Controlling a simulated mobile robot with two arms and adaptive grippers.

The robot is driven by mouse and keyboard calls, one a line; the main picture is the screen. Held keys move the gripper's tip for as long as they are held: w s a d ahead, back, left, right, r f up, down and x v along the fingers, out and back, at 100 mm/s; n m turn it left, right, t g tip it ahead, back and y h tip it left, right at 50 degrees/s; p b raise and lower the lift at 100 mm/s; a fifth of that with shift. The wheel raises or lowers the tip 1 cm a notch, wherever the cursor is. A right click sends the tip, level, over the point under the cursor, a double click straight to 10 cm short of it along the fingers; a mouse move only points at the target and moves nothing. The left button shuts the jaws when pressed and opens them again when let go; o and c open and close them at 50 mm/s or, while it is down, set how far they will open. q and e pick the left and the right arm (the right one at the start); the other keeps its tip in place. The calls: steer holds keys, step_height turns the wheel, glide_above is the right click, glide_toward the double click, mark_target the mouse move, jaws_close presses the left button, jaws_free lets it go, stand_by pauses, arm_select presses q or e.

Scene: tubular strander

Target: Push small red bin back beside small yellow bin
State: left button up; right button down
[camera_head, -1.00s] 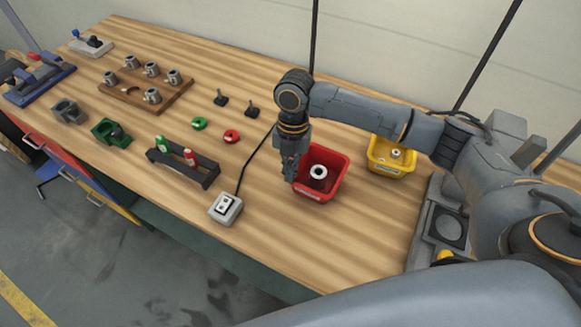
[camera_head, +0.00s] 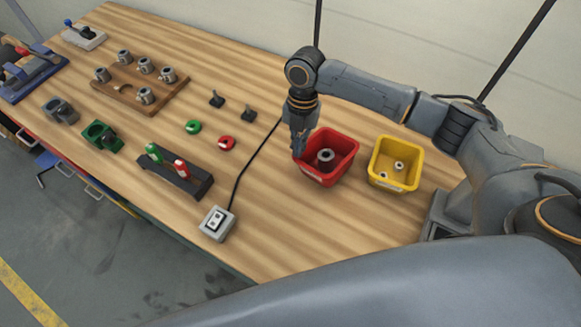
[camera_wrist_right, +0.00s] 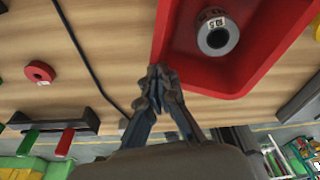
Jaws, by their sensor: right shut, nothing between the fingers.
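The small red bin (camera_head: 338,160) stands upright on the wooden table in the head view, with a grey ring-shaped part inside. The small yellow bin (camera_head: 396,163) stands just to its right with a narrow gap between them and small parts inside. My right gripper (camera_head: 299,152) is shut and empty, pointing down at the left side of the red bin. In the right wrist view the closed fingertips (camera_wrist_right: 158,72) are close beside the red bin's wall (camera_wrist_right: 222,88); I cannot tell whether they touch. My left gripper is not in view.
A grey switch box (camera_head: 216,223) with a black cable lies front left of the red bin. A dark rack (camera_head: 178,177) with green and red items, a red ring (camera_head: 227,143) and a green ring (camera_head: 193,127) lie further left. The table right of the switch box is clear.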

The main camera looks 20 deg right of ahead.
steer(key=shift+w+d+f+b, duration=0.15)
steer(key=shift+w+d, duration=0.3)
steer(key=shift+w, duration=0.15)
steer(key=shift+w+d+f+b, duration=0.15)
steer(key=shift+w+d, duration=0.3)
steer(key=shift+w, duration=0.15)
steer(key=shift+r, duration=0.1)
steer(key=shift+s+a+r, duration=0.1)
steer(key=shift+s+r, duration=0.1)
steer(key=shift+w, duration=0.1)
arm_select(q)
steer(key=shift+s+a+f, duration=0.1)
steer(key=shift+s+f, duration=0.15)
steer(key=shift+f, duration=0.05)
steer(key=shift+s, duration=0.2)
